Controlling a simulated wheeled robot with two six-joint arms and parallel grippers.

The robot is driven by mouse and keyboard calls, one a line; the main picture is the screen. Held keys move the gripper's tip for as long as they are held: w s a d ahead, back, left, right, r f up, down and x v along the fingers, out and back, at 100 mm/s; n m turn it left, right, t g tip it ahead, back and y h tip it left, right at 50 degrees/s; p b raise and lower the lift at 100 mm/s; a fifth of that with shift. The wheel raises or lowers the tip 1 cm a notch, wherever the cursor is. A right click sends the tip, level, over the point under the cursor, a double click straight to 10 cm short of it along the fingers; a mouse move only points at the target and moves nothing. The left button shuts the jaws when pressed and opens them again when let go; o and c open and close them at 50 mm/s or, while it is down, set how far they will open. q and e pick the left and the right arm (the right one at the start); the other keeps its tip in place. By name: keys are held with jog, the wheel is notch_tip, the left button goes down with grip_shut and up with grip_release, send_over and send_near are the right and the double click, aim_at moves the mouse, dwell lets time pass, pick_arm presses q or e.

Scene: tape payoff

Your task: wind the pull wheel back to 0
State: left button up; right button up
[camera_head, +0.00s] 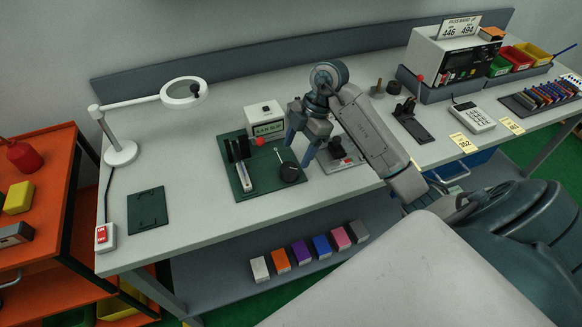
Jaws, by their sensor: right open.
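A small black wheel (291,173), seemingly the pull wheel, sits at the right front of a dark green board (262,186) on the bench. A thin pin with a pale tip stands just behind it. Any scale or zero mark on it is too small to read. A black upright holder with a pale strip (243,176) and a red knob (260,141) are on the same board. A white box with a display (267,128) stands behind; its figures are not clear. My right gripper (298,149) is open, blue fingers pointing down, above and slightly right of the wheel, apparently apart from it. My left gripper is out of view.
A magnifier lamp (184,93) stands at the left, with a flat green plate (147,210) in front. A grey plate with a black device (342,156) lies right of the board, partly behind my arm. A keypad (472,117) and bins (523,60) are farther right.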

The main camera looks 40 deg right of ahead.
aim_at(289, 167)
jog(key=b+x, duration=0.2)
jog(key=x, duration=0.3)
jog(key=shift+a+f, duration=0.15)
jog(key=shift+f, duration=0.2)
jog(key=c, duration=1)
jog(key=n+g+p, duration=0.1)
jog(key=n+p, duration=0.1)
jog(key=p, duration=0.2)
jog(key=n+p, duration=0.2)
jog(key=p, duration=0.3)
jog(key=n+g+p, duration=0.1)
jog(key=n+p, duration=0.1)
jog(key=p, duration=0.3)
jog(key=shift+w+a+r+n+g, duration=0.1)
jog(key=shift+w+r+n+g, duration=0.05)
jog(key=shift+r+n+g, duration=0.2)
jog(key=shift+f+n+g+h+p, duration=0.1)
jog(key=shift+n+g+h+p, duration=0.15)
jog(key=shift+n+p, duration=0.45)
jog(key=shift+f+n+g+h+p, duration=0.15)
jog(key=shift+n+h+p, duration=0.1)
jog(key=shift+n+p, duration=0.45)
jog(key=o, duration=1)
